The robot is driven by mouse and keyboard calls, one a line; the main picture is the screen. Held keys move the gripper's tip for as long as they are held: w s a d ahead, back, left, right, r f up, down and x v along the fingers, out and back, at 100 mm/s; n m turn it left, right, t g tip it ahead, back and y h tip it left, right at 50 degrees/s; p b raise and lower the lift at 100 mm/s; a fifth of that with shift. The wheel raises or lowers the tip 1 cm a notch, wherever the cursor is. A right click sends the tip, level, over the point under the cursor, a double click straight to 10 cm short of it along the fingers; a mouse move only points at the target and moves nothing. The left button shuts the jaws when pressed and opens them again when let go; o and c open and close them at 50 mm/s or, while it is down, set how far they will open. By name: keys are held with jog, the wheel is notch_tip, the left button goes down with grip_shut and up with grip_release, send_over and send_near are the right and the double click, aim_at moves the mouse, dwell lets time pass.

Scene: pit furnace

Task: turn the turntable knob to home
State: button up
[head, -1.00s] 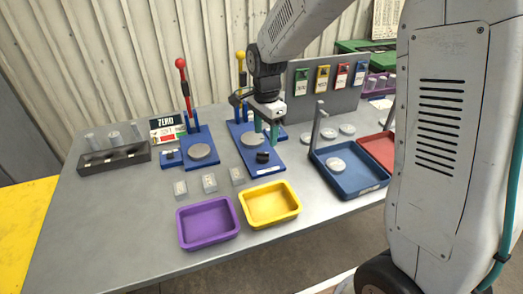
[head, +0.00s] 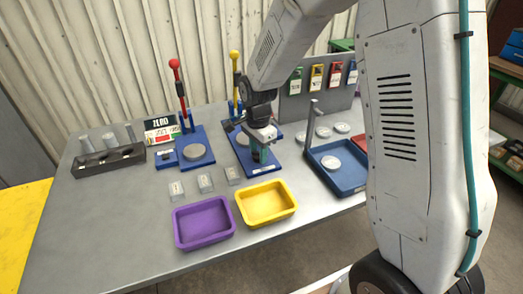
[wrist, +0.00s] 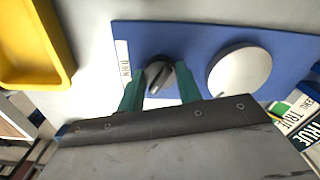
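The turntable knob (wrist: 160,74) is a round black knob with a raised ridge across it, on a blue base plate (wrist: 200,38). A pale round turntable disc (wrist: 240,71) sits beside it on the same plate. My gripper (wrist: 160,70) has two green fingers, one on each side of the knob, with a small gap appearing on both sides. It looks open around the knob. In the head view my gripper (head: 258,157) is low over the front of the blue plate and hides the knob.
A yellow tray (head: 266,218) and a purple tray (head: 203,240) stand in front. A second blue station with a red-knobbed lever (head: 175,64) is to the left. A blue tray with a post (head: 338,187) is to the right. Small clear boxes (head: 205,183) stand nearby.

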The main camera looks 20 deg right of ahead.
jog(key=shift+d, duration=0.3)
jog(key=shift+c, duration=0.3)
jog(key=shift+a+n, duration=0.3)
jog(key=shift+n, duration=0.2)
jog(key=shift+a+n, duration=0.1)
jog(key=shift+n, duration=1.1)
jog(key=n, duration=2)
jog(key=shift+n, duration=0.3)
